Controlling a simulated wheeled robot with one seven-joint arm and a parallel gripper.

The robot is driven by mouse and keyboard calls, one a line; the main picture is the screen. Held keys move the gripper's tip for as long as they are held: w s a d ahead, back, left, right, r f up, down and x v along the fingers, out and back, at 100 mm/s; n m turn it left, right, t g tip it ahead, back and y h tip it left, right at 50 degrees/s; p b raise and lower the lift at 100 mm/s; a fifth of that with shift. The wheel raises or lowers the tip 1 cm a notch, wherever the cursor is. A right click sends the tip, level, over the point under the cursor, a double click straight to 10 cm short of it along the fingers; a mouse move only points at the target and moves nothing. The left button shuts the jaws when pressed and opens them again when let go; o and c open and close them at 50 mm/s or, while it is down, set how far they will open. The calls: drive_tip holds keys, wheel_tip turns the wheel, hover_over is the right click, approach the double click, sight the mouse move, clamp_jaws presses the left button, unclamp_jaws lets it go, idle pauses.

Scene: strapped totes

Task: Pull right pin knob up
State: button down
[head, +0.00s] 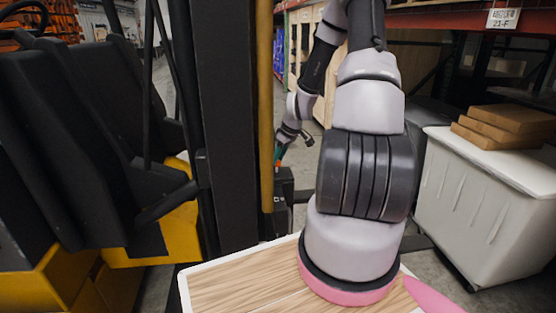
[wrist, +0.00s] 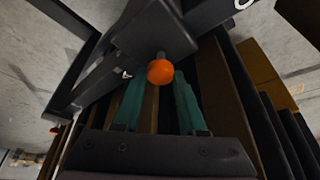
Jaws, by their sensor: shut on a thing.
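An orange pin knob (wrist: 160,71) on a thin stem stands out from a dark metal block (wrist: 155,35) in the wrist view. My gripper (wrist: 160,78), with its two teal fingers, is shut on this knob, one fingertip on each side. A second, smaller orange knob (wrist: 55,130) shows at the lower left of the wrist view, away from the fingers. In the head view my gripper (head: 279,156) is small, low beside the yellow post, and the knob there is too small to make out clearly.
A forklift with a black seat (head: 85,130) and black mast (head: 220,120) stands at the left. A yellow post (head: 265,110) rises close to my arm. A white bin (head: 470,210) with flat brown boxes (head: 505,125) is at the right. Dark bars (wrist: 95,80) surround the knob.

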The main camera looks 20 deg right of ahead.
wheel_tip(320, 180, up, 2)
drive_tip(key=shift+d+r, duration=0.1)
drive_tip(key=shift+r, duration=0.15)
drive_tip(key=c, duration=0.7)
unclamp_jaws()
drive_tip(key=shift+c, duration=0.2)
drive_tip(key=shift+r, duration=0.1)
drive_tip(key=v, duration=1)
drive_tip(key=shift+s+r, duration=0.2)
drive_tip(key=shift+r, duration=0.05)
drive_tip(key=shift+s, duration=0.1)
